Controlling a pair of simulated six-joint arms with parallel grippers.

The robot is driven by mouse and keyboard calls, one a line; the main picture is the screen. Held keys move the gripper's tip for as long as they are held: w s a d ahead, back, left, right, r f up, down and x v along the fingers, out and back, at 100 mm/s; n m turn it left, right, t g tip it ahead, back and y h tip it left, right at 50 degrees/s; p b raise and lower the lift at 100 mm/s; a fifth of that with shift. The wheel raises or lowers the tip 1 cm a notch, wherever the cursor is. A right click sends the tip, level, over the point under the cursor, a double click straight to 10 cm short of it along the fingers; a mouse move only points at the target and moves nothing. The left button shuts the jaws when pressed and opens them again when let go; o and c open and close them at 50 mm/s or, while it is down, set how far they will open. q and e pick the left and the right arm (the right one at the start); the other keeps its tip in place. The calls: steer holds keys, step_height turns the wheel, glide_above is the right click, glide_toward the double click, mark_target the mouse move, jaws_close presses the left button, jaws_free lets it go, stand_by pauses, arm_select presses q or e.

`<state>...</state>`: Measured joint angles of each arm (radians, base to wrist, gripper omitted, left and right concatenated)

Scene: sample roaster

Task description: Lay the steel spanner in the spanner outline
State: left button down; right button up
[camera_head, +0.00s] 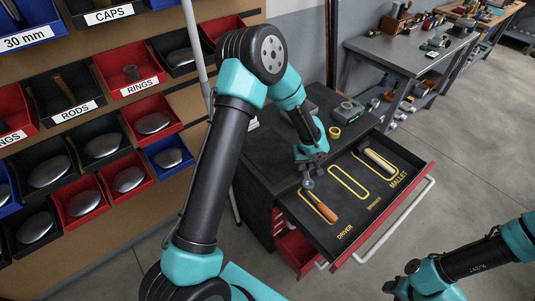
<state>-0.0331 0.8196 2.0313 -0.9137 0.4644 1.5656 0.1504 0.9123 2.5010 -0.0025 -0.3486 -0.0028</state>
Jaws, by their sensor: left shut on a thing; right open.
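My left gripper (309,167) is over the left part of the open drawer, shut on a small grey steel piece (308,183). This looks like the spanner, mostly hidden by the gripper. The empty yellow spanner outline (348,182) lies in the drawer just right of the gripper, between the driver and mallet outlines. The orange-handled driver (322,209) lies at the driver outline, below the gripper. My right gripper (394,286) is open at the lower right, in front of the drawer and away from it.
The mallet (378,161) lies in its outline at the drawer's right. The red drawer front (388,221) has a long handle. The cabinet top (270,139) holds a yellow roll (334,132) and a grey device (347,111). Bins of parts (128,178) fill the left wall.

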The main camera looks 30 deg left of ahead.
arm_select(q)
steer(key=s+a+n, duration=0.2)
steer(key=s, duration=0.1)
steer(key=s+a+r+n, duration=0.1)
steer(key=s+a+n, duration=0.1)
steer(key=s+a, duration=0.1)
steer(key=s+a+n, duration=0.1)
steer(key=s+a, duration=0.1)
steer(key=s, duration=0.1)
steer(key=shift+s+a+r+n, duration=0.2)
steer(key=shift+s+a+n, duration=0.05)
steer(key=shift+n, duration=0.15)
steer(key=shift+s+a, duration=0.15)
steer(key=shift+s, duration=0.3)
steer(key=shift+w, duration=0.1)
glide_above(273, 153)
steer(key=shift+a+f, duration=0.15)
steer(key=shift+f, duration=0.5)
steer(key=shift+f, duration=1.8)
steer(key=shift+f, duration=0.1)
